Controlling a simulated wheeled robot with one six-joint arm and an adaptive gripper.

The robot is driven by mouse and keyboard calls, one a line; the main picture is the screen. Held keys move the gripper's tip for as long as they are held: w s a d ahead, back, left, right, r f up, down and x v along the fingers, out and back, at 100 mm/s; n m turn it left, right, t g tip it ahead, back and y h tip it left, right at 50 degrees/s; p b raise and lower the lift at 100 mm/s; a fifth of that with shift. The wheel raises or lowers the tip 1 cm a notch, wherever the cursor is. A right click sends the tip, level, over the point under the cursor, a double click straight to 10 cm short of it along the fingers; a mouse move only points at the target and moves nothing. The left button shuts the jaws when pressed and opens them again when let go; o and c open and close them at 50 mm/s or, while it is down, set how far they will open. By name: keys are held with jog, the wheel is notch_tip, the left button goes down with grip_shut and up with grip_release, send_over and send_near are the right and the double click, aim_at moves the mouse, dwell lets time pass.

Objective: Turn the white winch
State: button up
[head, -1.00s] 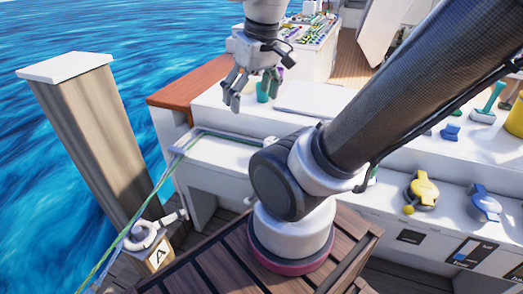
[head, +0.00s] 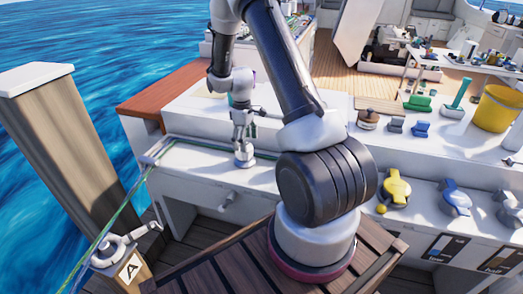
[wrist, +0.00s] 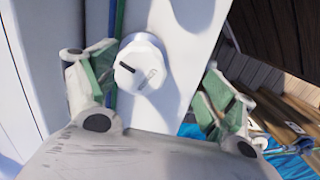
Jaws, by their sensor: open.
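The white winch (head: 244,157) is a short upright cylinder on the white ledge, beside the green rope. In the wrist view the winch (wrist: 139,60) shows its round top, with a dark mark and a pale slot-like mark. My gripper (head: 242,126) points down just above the winch. In the wrist view my gripper (wrist: 158,85) is open, with one green-padded finger on each side of the winch top and clear gaps between. The winch sits nearer the left finger. Its lower part is partly hidden in the wrist view.
A green rope (head: 115,212) runs along the ledge and down past a wooden post (head: 62,130). A white ring-shaped fitting with a handle (head: 118,250) sits on a block marked A. Yellow (head: 394,190) and blue (head: 456,197) fittings line the right side. A yellow bucket (head: 497,108) stands behind.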

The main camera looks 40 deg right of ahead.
jog(key=shift+w+d+r+n+t, duration=0.2)
jog(key=shift+w+r+n, duration=0.15)
jog(key=shift+w, duration=0.15)
jog(key=shift+w+d+r+n+t, duration=0.2)
jog(key=shift+w+n, duration=0.15)
jog(key=shift+w, duration=0.15)
jog(key=shift+w+a+f+n, duration=0.1)
jog(key=shift+w+n, duration=0.1)
jog(key=shift+n, duration=0.1)
jog(key=shift+f, duration=0.2)
notch_tip(320, 180, down, 7)
jog(key=shift+f, duration=0.15)
jog(key=c, duration=1)
